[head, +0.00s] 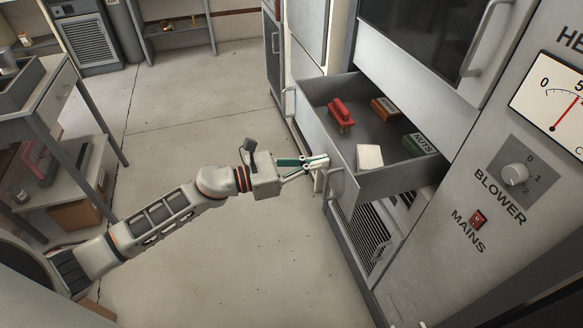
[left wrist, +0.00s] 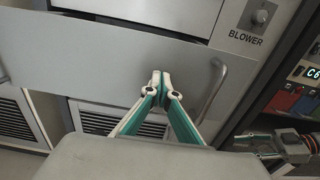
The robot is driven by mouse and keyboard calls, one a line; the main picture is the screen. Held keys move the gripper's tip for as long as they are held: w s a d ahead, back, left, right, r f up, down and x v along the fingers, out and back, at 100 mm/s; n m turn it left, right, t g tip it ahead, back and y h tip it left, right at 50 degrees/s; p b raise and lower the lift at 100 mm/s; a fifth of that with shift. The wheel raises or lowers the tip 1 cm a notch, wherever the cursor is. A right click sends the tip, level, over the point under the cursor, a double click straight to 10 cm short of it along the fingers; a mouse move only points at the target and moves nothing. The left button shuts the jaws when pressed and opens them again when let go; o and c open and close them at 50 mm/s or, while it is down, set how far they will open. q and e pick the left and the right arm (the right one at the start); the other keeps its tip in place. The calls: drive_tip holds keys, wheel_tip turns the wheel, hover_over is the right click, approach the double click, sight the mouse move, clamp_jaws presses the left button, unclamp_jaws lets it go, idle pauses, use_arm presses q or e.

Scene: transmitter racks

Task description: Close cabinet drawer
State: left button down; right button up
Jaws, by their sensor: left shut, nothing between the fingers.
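The cabinet drawer (head: 314,128) is pulled out, showing its contents in the head view. Its grey front panel (left wrist: 95,58) spans much of the left wrist view, with a bar handle (left wrist: 214,92) to the right of my fingers. The handle (head: 337,184) also shows in the head view. My left gripper (head: 322,161) is shut and empty at the outer face of the drawer front, beside the handle. Its fingertips (left wrist: 160,76) overlap the panel; whether they touch it, I cannot tell. My right gripper (left wrist: 262,146) shows at the lower right of the left wrist view; its finger opening is unclear.
The drawer holds a red tool (head: 341,115), a brown box (head: 384,108), a white block (head: 369,157) and a green NUTS box (head: 420,145). A panel with a blower knob (head: 515,174) is at the right. A shelf table (head: 62,88) stands left. The floor between is clear.

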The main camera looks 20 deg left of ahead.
use_arm(q)
drive_tip(key=b, duration=0.3)
hover_over(393, 159)
drive_tip(key=a, duration=0.1)
drive_tip(key=shift+s+f, duration=0.2)
drive_tip(key=shift+s, duration=0.2)
drive_tip(key=shift+w+d+r+b, duration=0.1)
drive_tip(key=shift+w+d+b, duration=0.2)
drive_tip(key=shift+d, duration=0.1)
drive_tip(key=shift+r, duration=0.15)
use_arm(e)
drive_tip(key=shift+w+d+f, duration=0.1)
drive_tip(key=shift+w+f, duration=0.25)
drive_tip(key=shift+f, duration=0.5)
use_arm(q)
drive_tip(key=shift+r, duration=0.1)
use_arm(e)
drive_tip(key=shift+s, duration=0.15)
